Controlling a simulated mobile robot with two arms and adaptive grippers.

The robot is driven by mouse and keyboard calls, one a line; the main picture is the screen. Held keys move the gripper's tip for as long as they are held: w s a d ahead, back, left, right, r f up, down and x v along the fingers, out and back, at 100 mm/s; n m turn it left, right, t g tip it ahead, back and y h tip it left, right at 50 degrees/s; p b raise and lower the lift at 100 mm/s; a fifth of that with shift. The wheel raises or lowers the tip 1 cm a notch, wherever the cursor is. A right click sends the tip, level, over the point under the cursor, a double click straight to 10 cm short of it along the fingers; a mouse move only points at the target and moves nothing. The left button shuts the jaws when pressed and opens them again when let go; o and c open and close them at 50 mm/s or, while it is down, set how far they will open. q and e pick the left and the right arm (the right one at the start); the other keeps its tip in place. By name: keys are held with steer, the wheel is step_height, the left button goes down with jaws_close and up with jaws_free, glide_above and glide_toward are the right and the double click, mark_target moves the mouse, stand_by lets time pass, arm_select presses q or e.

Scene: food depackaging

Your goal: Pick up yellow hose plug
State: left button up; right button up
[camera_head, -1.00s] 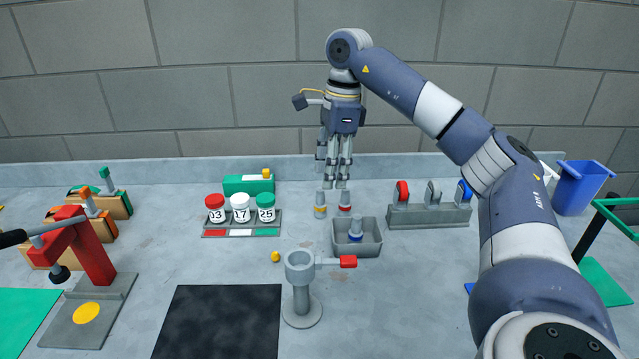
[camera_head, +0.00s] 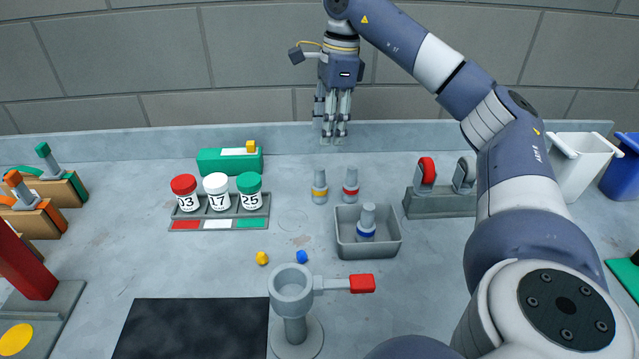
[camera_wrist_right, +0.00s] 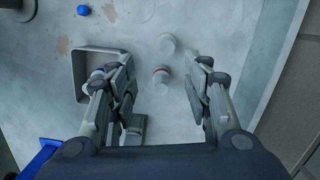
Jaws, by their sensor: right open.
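Two grey plugs stand upright on the table, one with a yellow band (camera_head: 320,187) and one with a red band (camera_head: 351,187). A third, with a blue band (camera_head: 367,224), stands in a grey bin. My right gripper (camera_head: 334,143) is open and empty, pointing down above and behind the standing plugs. In the right wrist view the open fingers (camera_wrist_right: 165,65) have the red-banded plug (camera_wrist_right: 161,78) and another plug (camera_wrist_right: 168,44) between them in the picture, apart from the fingers. That plug's band colour is unclear. My left gripper is out of view.
Small yellow (camera_head: 262,258) and blue (camera_head: 301,257) pieces lie behind a grey valve stand (camera_head: 296,330). Lidded jars (camera_head: 217,190) stand left; a rack (camera_head: 440,205) stands right.

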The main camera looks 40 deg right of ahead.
steer(key=f, duration=0.1)
glide_above(320, 168)
steer(key=f, duration=0.5)
steer(key=shift+s+d+f, duration=0.2)
steer(key=shift+s+d, duration=0.2)
steer(key=shift+f, duration=0.2)
steer(key=f, duration=0.1)
steer(key=f+p, duration=0.1)
steer(key=f, duration=0.2)
steer(key=shift+w+a+f+p, duration=0.15)
steer(key=shift+w+a+p, duration=0.2)
steer(key=shift+w+p, duration=0.05)
steer(key=shift+f, duration=0.55)
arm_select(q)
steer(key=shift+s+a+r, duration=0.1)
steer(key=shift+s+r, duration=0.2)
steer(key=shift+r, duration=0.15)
arm_select(e)
jaws_close()
